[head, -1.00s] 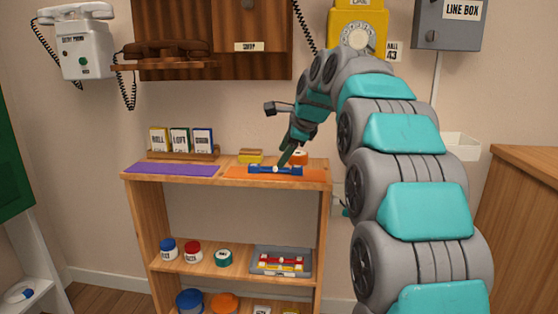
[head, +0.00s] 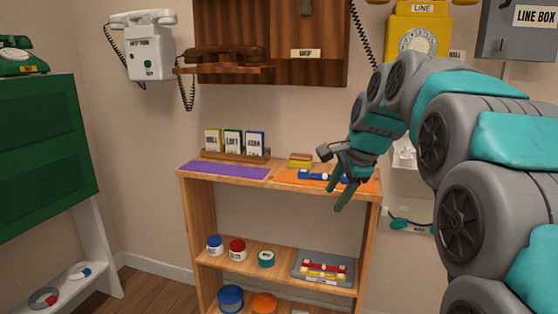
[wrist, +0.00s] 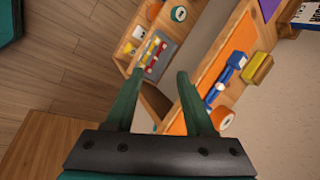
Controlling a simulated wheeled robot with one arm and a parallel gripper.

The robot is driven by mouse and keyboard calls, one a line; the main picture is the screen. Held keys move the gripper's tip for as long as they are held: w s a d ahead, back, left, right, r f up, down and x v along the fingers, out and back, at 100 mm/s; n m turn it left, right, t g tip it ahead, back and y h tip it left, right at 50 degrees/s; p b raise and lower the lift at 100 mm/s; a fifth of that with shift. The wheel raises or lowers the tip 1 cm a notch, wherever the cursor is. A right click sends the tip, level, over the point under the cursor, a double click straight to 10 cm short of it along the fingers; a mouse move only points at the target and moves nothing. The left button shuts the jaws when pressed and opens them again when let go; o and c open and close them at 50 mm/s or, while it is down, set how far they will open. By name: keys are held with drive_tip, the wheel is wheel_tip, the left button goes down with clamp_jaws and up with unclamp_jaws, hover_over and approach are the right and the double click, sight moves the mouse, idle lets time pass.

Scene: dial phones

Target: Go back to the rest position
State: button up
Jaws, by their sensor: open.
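My gripper (head: 341,195) is in front of the right end of the shelf unit's top, apart from it. In the wrist view my gripper (wrist: 158,95) shows two green fingers spread apart with nothing between them. A blue bar-shaped piece (head: 313,175) with a white middle lies on the orange mat (head: 287,181) on the shelf top. My fingers and wrist partly cover the mat's right part. The blue piece also shows in the wrist view (wrist: 228,80), right of the fingers.
The wooden shelf unit (head: 197,215) holds a purple mat (head: 228,169), a card rack, jars and a grey tray (head: 345,272). Phones hang on the wall, including a yellow one (head: 412,42). A green board (head: 45,150) stands left. The floor left of the shelf is clear.

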drive_tip(key=s+f+n+g+p, duration=0.1)
drive_tip(key=s+f+n, duration=0.4)
drive_tip(key=s, duration=0.8)
drive_tip(key=s+f+n+g+h+p, duration=0.1)
drive_tip(key=s+f+n+g, duration=0.2)
drive_tip(key=s, duration=1)
drive_tip(key=s+f+n+g+h+p, duration=0.1)
drive_tip(key=s+f+n+g, duration=0.1)
drive_tip(key=s+f+n, duration=0.5)
drive_tip(key=s+f, duration=0.3)
drive_tip(key=s, duration=0.3)
drive_tip(key=shift+s+g, duration=0.15)
drive_tip(key=shift+g, duration=0.25)
drive_tip(key=shift+d, duration=0.1)
drive_tip(key=shift+c, duration=0.2)
